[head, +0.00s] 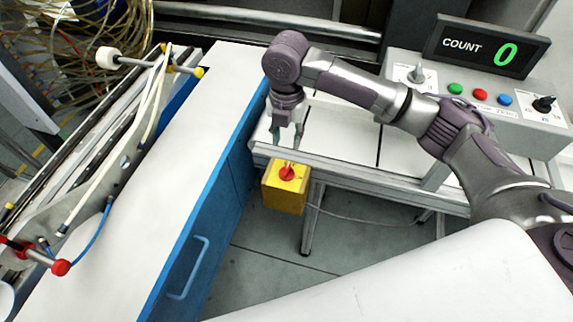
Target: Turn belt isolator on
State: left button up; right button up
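The belt isolator is a yellow box (284,198) with a red rotary knob (287,173) on its top face. It sits at the near end of the conveyor frame, in the middle of the head view. My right gripper (286,150) points down just above the knob. Its two fingers look spread, with a gap between them. I cannot tell whether the fingertips touch the knob. My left gripper is not in view.
A conveyor (345,140) with a metal rail runs behind the box. A grey control panel (480,97) with coloured buttons and a COUNT display (488,47) reading 0 stands at the right. A white-topped blue cabinet (170,165) and the labelling machine's rails are at the left.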

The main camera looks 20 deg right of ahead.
aim_at(287, 169)
notch_tip(287, 169, down, 12)
jog(key=shift+r+p, duration=0.1)
jog(key=shift+p, duration=0.35)
grip_shut()
